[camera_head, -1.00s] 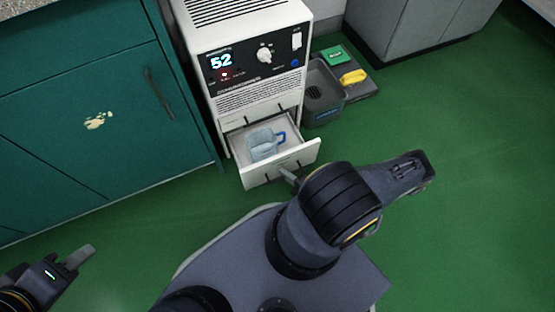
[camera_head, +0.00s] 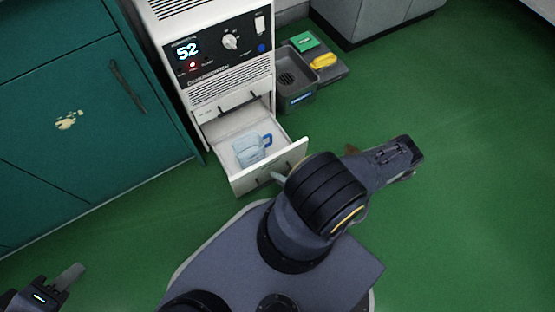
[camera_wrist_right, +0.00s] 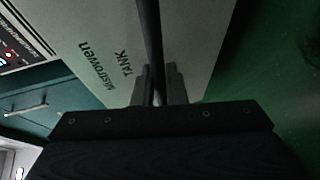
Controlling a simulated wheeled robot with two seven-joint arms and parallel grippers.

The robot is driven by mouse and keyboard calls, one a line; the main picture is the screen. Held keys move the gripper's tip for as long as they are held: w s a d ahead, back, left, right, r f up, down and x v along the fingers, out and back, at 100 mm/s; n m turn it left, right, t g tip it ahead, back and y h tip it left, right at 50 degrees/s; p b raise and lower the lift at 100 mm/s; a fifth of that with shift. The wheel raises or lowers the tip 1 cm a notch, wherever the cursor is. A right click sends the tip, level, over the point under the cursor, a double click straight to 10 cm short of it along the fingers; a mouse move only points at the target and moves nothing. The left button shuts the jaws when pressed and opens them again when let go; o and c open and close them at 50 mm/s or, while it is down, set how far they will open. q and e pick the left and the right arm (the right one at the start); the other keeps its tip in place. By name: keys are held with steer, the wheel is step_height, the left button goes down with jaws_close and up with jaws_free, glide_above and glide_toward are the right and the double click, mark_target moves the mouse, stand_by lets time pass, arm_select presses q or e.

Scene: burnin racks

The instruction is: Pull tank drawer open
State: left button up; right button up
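The tank drawer (camera_head: 270,166) is the white lower drawer of the machine and stands pulled out. A clear jug with a blue handle (camera_head: 251,148) sits inside it. In the right wrist view the drawer front (camera_wrist_right: 115,45) carries the word TANK, and a dark bar handle (camera_wrist_right: 150,30) runs across it. My right gripper (camera_wrist_right: 159,85) has its fingers on both sides of this bar, close against it. In the head view this gripper (camera_head: 279,178) is at the drawer front, mostly hidden by my arm. My left gripper (camera_head: 66,280) is at the lower left, away from the drawer, its finger gap unclear.
The white machine (camera_head: 205,85) with a display reading 52 stands against a teal cabinet (camera_head: 75,110) on its left. A dark bin (camera_head: 297,95) and a tray with a yellow item (camera_head: 323,61) stand to its right. Green floor is clear at the right.

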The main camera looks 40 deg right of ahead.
steer(key=o, duration=0.4)
steer(key=p+v, duration=0.1)
steer(key=v, duration=0.6)
steer(key=shift+s+d+r+p, duration=0.1)
steer(key=shift+s+p, duration=0.2)
steer(key=shift+s, duration=0.1)
